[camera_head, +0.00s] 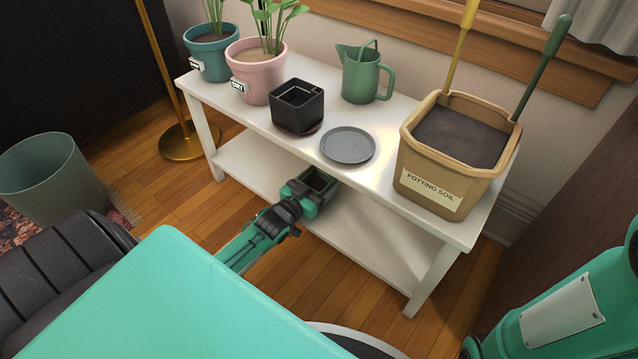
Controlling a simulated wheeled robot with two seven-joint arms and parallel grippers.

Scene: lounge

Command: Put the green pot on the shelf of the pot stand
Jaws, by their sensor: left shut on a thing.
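The white pot stand (408,205) stands ahead, with a flat top and a lower shelf (375,244). My left arm reaches forward from the bottom, and my left gripper (307,194) is under the front edge of the top, over the shelf's front part. It is shut on the small green pot (318,181), whose dark open mouth faces up. The gripper hides most of the pot's near side, so I cannot tell whether its base touches the shelf. My right arm shows at the lower right, but its gripper is out of view.
On the top stand a teal pot (211,60), a pink pot (256,78), a black square pot (297,108), a grey saucer (348,145), a green watering can (362,75) and a potting soil bin (432,165). The shelf right of my gripper looks clear. A bin (50,180) stands left.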

